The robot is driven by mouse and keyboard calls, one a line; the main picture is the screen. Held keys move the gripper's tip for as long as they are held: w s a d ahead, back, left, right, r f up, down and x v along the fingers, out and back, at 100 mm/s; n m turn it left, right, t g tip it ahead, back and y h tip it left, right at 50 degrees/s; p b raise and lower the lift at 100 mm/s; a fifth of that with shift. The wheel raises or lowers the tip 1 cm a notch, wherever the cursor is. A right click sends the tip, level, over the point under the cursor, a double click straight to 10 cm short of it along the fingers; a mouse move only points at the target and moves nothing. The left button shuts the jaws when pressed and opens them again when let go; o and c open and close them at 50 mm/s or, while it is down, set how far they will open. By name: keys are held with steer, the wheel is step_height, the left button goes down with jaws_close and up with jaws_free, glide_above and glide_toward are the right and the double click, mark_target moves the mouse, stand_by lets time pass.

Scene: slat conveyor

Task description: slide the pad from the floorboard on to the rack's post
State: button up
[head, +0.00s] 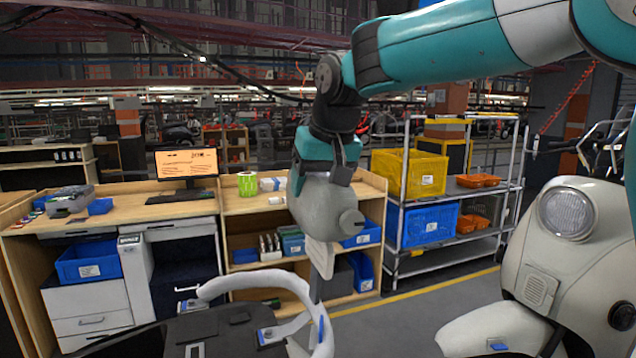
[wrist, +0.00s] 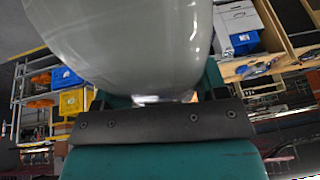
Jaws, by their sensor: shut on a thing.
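My gripper (head: 338,172) is at the centre of the head view, pointing down and shut on a large smooth grey rounded part (head: 322,205), which I take to be the pad. It has a round stub on its right side and a pale flat tongue hanging below. The pad (wrist: 135,45) fills the upper middle of the wrist view, hiding what lies beyond. A thin grey upright (head: 316,288), possibly the rack's post, shows just under the tongue; I cannot tell whether they touch. I cannot clearly identify the floorboard.
A white curved frame (head: 255,282) and a dark surface (head: 180,335) lie low in front. A cream scooter (head: 565,250) stands at right. A wire shelf holds a yellow crate (head: 405,172) and a blue crate (head: 430,225). Workbenches stand behind at left; grey floor is open at centre right.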

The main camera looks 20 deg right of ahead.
steer(key=shift+a+f+b, duration=0.1)
steer(key=shift+f+b, duration=0.65)
steer(key=shift+f, duration=0.3)
steer(key=shift+f, duration=0.3)
steer(key=shift+a+f+b, duration=0.15)
steer(key=shift+f+b, duration=0.95)
steer(key=shift+f, duration=0.2)
steer(key=shift+f, duration=0.3)
steer(key=shift+a+f+b, duration=0.1)
steer(key=shift+f+b, duration=1)
steer(key=shift+f, duration=0.1)
steer(key=o, duration=1.2)
steer(key=shift+c, duration=0.2)
